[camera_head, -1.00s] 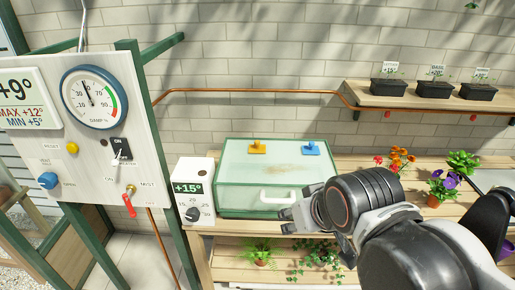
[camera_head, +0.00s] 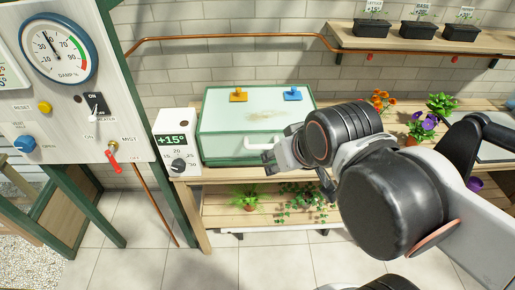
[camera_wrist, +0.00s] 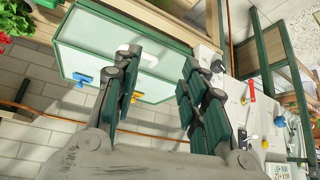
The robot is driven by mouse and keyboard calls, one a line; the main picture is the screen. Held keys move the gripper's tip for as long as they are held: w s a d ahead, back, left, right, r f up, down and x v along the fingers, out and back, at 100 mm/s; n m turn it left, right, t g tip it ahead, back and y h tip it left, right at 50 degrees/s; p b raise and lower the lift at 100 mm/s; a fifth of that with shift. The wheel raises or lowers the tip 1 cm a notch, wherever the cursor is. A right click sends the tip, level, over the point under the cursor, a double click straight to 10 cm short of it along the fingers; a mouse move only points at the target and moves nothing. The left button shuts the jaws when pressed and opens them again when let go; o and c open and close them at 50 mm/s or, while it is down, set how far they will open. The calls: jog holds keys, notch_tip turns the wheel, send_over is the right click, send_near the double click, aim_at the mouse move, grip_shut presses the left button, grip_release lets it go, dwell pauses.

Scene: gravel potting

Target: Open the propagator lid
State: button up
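The propagator (camera_head: 222,149) is a green-framed box on the wooden bench, with a pale translucent lid (camera_head: 225,108) that is closed. My gripper (camera_head: 279,152) is just right of the handle in the head view and partly covers the front. In the wrist view my gripper (camera_wrist: 155,78) is open, its padded fingers well apart. The white handle (camera_wrist: 143,54) shows beyond them, partly behind the left finger; contact cannot be told.
A white thermostat box (camera_head: 176,140) reading +15° stands left of the propagator. A control panel (camera_head: 95,90) on green posts is at the left. Flower pots (camera_head: 412,140) are on the bench at the right. Potted plants (camera_head: 246,198) stand on the lower shelf.

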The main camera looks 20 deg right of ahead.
jog(key=shift+c, duration=0.4)
jog(key=w+r+n+g+p, duration=0.2)
jog(key=w+r+n+p, duration=0.3)
jog(key=w, duration=0.3)
jog(key=n+g+p, duration=0.3)
jog(key=n+p, duration=0.3)
jog(key=n, duration=0.4)
send_near(260, 145)
jog(key=shift+h, duration=0.3)
jog(key=f+b, duration=0.1)
jog(key=f, duration=0.1)
jog(key=w+f+b, duration=0.1)
jog(key=f, duration=0.5)
jog(key=shift+w+f+b, duration=0.15)
jog(key=shift+w+b, duration=0.2)
jog(key=shift+b, duration=0.05)
grip_shut()
